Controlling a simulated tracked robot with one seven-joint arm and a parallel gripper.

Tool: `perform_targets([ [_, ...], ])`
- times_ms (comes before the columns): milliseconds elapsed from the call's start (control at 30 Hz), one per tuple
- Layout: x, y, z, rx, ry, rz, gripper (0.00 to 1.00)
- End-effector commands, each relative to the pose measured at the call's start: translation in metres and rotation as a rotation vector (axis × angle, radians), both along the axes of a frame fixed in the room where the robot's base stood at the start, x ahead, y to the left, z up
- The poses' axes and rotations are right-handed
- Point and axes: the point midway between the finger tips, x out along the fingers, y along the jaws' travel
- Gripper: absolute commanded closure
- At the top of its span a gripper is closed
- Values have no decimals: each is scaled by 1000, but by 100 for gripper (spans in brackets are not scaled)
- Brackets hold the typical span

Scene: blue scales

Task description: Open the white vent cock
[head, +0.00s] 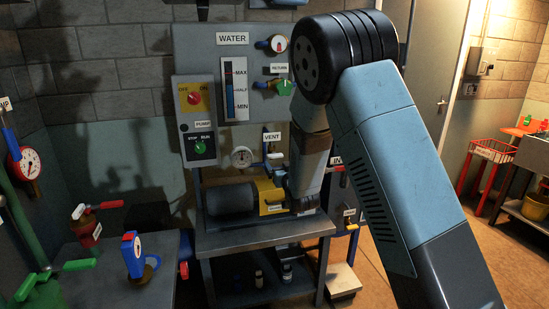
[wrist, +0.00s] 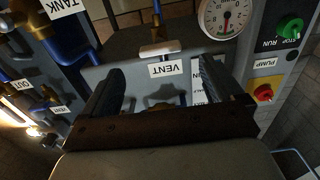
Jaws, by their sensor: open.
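The white vent cock (wrist: 158,50) has a white bar handle, lying crosswise above a VENT label (wrist: 167,69) in the wrist view. In the head view, a small white handle (head: 275,156) shows below the VENT label (head: 271,136), partly crowded by my arm. My gripper (wrist: 160,78) is open, with its two dark fingers wide apart and nothing between them touching. The white handle appears beyond the fingertips, between their lines; the exact gap cannot be told. In the head view my wrist hangs just right of the cock and the fingers are mostly hidden.
A pressure gauge (wrist: 226,16) stands close to the cock. The pump control box (head: 195,118) has a red knob and a green knob. A yellow-ended motor (head: 232,199) sits on the bench below. A second VENT label (wrist: 60,110) shows at left in the wrist view.

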Motion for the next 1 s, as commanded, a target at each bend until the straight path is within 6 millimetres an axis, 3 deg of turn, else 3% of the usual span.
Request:
perform_targets([
  [300, 52, 19, 0, -1, -1, 0, 6],
  [500, 74, 27, 0, -1, -1, 0, 6],
  [967, 83, 30, 0, 0, 0, 0, 6],
  [1000, 83, 30, 0, 0, 0, 0, 10],
])
